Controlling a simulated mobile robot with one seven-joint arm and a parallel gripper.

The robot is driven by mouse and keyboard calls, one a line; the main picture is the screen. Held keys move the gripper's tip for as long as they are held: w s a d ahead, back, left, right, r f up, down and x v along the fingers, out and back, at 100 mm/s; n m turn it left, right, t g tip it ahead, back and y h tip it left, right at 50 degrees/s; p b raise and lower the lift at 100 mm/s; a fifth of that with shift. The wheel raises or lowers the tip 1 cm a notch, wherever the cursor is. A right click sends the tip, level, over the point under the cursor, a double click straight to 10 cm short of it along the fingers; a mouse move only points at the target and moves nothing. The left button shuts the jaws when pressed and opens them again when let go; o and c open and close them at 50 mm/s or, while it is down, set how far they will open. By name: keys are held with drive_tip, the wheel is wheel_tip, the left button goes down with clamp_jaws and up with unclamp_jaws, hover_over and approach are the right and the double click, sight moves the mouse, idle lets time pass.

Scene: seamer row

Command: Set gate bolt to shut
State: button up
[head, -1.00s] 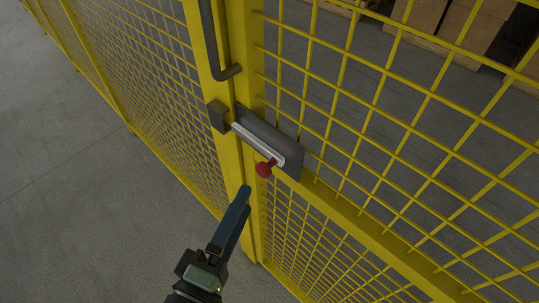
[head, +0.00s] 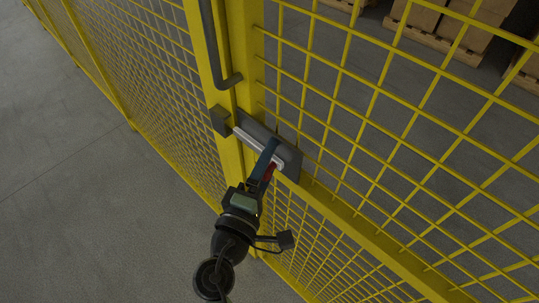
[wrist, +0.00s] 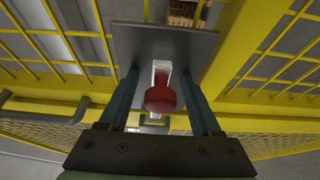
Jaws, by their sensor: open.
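The gate bolt (head: 246,137) is a silver bar on a grey plate (head: 293,163), fixed to the yellow gate. Its left end lies close to the dark keeper block (head: 220,121) on the post; I cannot tell whether it is inside. The bolt's red knob (wrist: 164,97) faces me in the wrist view and is mostly hidden by my fingers in the head view. My gripper (wrist: 161,74) is open, with one blue finger on each side of the knob. Gaps show between the knob and both fingers. In the head view my gripper (head: 272,154) is in front of the bolt's right part.
A dark bent handle (head: 225,80) is on the frame above the bolt. Yellow mesh fence (head: 130,70) runs off to the upper left. Boxes on pallets (head: 450,30) stand behind the gate. The grey floor at left is clear.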

clamp_jaws()
idle(0.4)
idle(1.1)
